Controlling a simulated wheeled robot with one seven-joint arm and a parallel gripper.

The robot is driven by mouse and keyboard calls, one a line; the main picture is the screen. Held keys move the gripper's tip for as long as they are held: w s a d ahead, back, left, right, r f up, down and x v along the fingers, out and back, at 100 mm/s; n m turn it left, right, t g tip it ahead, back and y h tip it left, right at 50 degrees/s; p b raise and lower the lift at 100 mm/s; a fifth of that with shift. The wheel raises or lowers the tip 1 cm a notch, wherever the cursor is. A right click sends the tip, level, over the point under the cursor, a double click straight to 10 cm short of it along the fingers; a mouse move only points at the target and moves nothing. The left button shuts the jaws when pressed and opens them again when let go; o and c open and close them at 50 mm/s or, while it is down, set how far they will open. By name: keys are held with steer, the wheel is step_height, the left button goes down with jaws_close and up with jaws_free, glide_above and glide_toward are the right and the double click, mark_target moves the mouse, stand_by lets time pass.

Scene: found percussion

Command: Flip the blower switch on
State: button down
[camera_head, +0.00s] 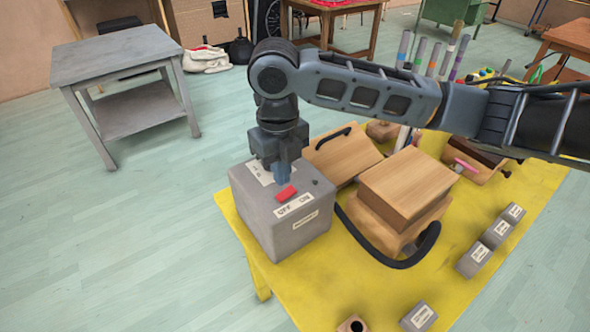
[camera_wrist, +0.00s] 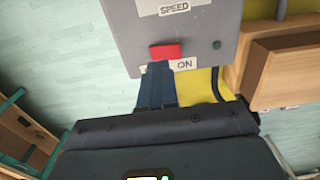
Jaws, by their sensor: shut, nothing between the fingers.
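The blower box (camera_head: 275,222) is a grey block at the left corner of the yellow table, with labels reading OFF and ON. Its red switch (camera_head: 287,193) sits on the top face, above the labels. In the wrist view the red switch (camera_wrist: 166,52) lies just beyond my fingertips, near the ON label. My gripper (camera_head: 281,178) points down over the box top, its fingers shut and empty, right beside the switch. In the wrist view my gripper (camera_wrist: 157,68) covers the OFF label. I cannot tell whether the fingertips touch the switch.
Wooden boxes (camera_head: 405,185) and a black hose (camera_head: 400,263) stand right of the blower box. Small labelled grey blocks (camera_head: 473,260) lie along the yellow table's (camera_head: 375,300) front right. A grey side table (camera_head: 120,55) stands at the back left. Floor left of the box is clear.

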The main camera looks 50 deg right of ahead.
mark_target(283, 195)
step_height(283, 195, up, 10)
steer(key=b, duration=0.2)
stand_by(0.4)
